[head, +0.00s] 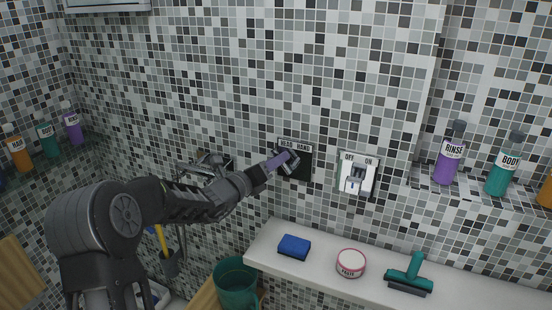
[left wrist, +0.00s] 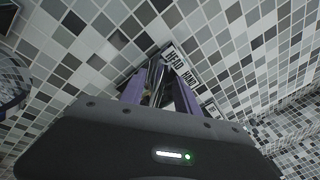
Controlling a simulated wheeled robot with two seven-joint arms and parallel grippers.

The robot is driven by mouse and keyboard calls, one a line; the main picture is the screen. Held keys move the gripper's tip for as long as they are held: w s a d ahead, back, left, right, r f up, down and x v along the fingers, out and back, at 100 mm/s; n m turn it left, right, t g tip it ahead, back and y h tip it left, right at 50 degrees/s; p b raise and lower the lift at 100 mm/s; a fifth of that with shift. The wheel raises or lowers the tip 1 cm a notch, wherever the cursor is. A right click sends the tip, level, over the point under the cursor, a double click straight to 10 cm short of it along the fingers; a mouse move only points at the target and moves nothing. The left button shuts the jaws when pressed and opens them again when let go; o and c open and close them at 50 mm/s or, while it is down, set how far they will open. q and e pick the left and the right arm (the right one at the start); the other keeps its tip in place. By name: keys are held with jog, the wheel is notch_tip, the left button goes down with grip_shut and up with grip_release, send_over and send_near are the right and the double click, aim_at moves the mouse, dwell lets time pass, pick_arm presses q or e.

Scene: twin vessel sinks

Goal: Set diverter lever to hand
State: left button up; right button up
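The diverter plate (head: 303,162) is a dark panel on the tiled wall, with a white label reading HEAD on the left and HAND on the right. My left gripper (head: 290,157) has its purple fingers right at the plate and hides much of it, the lever included. In the left wrist view the purple fingers (left wrist: 155,88) stand apart, with a shiny metal part of the lever (left wrist: 154,78) between them. The label (left wrist: 182,66) shows just beyond. I cannot tell whether the fingers touch the lever. My right gripper is not in view.
A white OFF/ON switch plate (head: 357,175) is right of the diverter. Below, a white ledge (head: 320,266) holds a blue sponge (head: 294,247), a round tin (head: 351,263) and a teal squeegee (head: 409,276). Bottles (head: 449,155) stand on the right shelf. A green bin (head: 235,282) stands below.

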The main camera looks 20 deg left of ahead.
pick_arm(q)
jog(key=shift+w, duration=0.2)
jog(key=shift+c, duration=0.2)
grip_shut()
dwell(1.2)
